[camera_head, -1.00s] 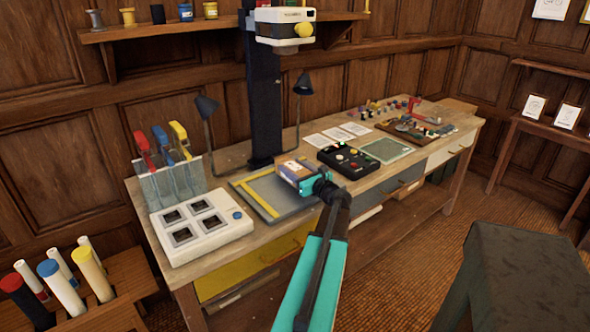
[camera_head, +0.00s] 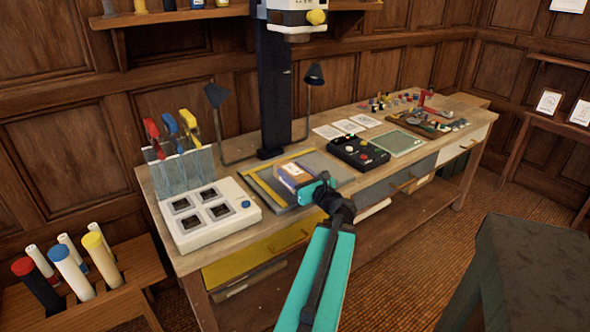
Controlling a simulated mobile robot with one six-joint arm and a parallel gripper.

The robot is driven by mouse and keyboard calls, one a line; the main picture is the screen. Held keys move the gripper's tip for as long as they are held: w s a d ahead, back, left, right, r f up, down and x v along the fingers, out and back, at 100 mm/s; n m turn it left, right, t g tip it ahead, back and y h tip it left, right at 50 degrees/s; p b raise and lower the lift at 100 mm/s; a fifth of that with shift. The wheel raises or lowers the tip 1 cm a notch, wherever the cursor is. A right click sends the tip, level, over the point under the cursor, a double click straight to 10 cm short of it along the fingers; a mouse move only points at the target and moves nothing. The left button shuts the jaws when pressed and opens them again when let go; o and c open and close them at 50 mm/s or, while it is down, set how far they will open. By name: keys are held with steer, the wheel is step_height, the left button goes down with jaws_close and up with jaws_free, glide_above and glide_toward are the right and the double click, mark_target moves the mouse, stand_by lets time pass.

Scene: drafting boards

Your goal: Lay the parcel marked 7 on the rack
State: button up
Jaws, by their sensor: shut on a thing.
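My gripper (camera_head: 314,188) is shut on a small box-shaped parcel (camera_head: 293,173) with a brown top and a pale, bluish side. It holds the parcel over the grey board with yellow strips (camera_head: 262,190) on the bench. I cannot read a number on the parcel, and I cannot tell whether it touches the board. The gripper hides the parcel's right end. No rack for parcels can be made out for certain; a wooden rack holding rolled tubes (camera_head: 135,262) stands at the lower left.
A white box with several square windows (camera_head: 208,215) and a clear holder with coloured handles (camera_head: 180,170) stand left on the bench. A black button box (camera_head: 358,152) is to the right. A dark column (camera_head: 275,100) rises behind. A grey-green stool (camera_head: 530,270) stands at lower right.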

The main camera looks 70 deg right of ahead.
steer(key=shift+a+r+p, duration=0.4)
steer(key=shift+a+p, duration=0.3)
steer(key=shift+p, duration=3.7)
steer(key=shift+a+f+p, duration=0.15)
steer(key=shift+a+p, duration=0.4)
steer(key=shift+p, duration=1.25)
